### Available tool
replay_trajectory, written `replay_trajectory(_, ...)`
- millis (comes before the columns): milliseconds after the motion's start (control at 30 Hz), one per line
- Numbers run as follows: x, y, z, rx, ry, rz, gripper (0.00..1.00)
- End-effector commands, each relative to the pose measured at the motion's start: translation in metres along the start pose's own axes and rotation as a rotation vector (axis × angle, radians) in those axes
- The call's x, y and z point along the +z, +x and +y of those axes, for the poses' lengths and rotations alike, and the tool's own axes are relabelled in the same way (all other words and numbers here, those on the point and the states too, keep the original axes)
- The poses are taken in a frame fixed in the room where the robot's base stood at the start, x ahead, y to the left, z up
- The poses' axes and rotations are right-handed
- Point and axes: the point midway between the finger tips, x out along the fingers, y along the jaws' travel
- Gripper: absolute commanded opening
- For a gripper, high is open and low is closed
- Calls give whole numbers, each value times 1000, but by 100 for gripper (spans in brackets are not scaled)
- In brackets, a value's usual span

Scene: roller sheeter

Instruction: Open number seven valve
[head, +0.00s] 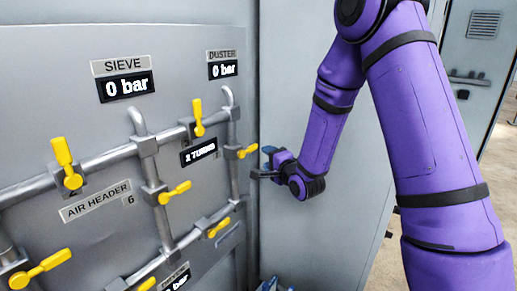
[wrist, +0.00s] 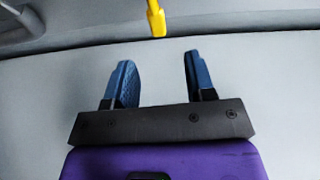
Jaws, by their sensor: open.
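Several yellow-handled valves sit on the grey pipes of the panel. No number seven label is readable, so I cannot tell which valve is number seven. The yellow valve handle (head: 247,151) on the right-hand pipe is nearest my gripper (head: 264,163). My gripper is just right of this handle, open and empty. In the wrist view, my gripper (wrist: 159,76) shows two blue fingers spread apart. A yellow handle (wrist: 156,18) hangs at the top edge, beyond the fingertips and roughly between them, apart from both.
Other yellow handles stand close by: an upper one (head: 197,117), a middle one (head: 175,193) and a lower one (head: 219,228). The SIEVE display (head: 125,87) and DUSTER display (head: 223,69) read 0 bar. A grey side wall (head: 290,60) stands right of the panel.

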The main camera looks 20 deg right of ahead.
Motion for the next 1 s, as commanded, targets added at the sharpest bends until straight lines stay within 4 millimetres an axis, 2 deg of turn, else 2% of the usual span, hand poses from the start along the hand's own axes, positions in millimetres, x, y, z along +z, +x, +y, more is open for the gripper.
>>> replay_trajectory(100,2,2,8,-28,46,-6,50)
replay_trajectory(267,2,9,8,-40,58,-8,50)
replay_trajectory(367,2,21,8,-40,57,-8,50)
replay_trajectory(733,2,84,5,-39,56,-7,50)
replay_trajectory(1000,2,108,5,-38,56,-7,50)
